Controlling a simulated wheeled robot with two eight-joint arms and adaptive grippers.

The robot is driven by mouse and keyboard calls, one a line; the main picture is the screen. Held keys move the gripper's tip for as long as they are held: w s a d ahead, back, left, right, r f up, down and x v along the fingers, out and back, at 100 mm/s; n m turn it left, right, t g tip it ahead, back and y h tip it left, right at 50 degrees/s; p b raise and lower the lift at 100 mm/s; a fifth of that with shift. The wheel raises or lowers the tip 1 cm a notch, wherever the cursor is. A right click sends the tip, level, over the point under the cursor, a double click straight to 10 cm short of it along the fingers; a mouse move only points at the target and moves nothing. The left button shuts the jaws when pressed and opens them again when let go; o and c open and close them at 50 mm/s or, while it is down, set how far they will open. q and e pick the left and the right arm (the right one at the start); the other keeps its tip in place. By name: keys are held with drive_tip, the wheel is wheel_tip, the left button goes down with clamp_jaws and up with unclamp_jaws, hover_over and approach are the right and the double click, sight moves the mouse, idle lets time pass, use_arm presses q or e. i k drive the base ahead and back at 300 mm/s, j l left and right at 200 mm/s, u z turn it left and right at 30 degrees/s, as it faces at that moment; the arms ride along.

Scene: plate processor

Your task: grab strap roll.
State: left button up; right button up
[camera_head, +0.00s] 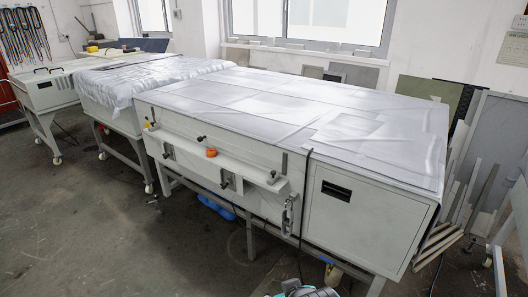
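I cannot make out a strap roll for certain. A small orange object (211,152) sits on the front ledge of the long grey plate processor (225,132); it is too small to identify. A blue object (215,206) lies on the floor under the processor, partly hidden by its frame.
A cloth-covered table (146,82) and a wheeled grey unit (47,92) stand to the left. Panels (493,150) lean at the right wall. A cut-off dark and teal item (305,290) shows at the bottom edge. The floor (85,220) at front left is clear.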

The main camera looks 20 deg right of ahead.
sight(211, 153)
drive_tip(key=i+z, duration=0.1)
drive_tip(key=z, duration=0.7)
drive_tip(key=i+j+z, duration=0.8)
drive_tip(key=j, duration=0.4)
drive_tip(key=i, duration=0.1)
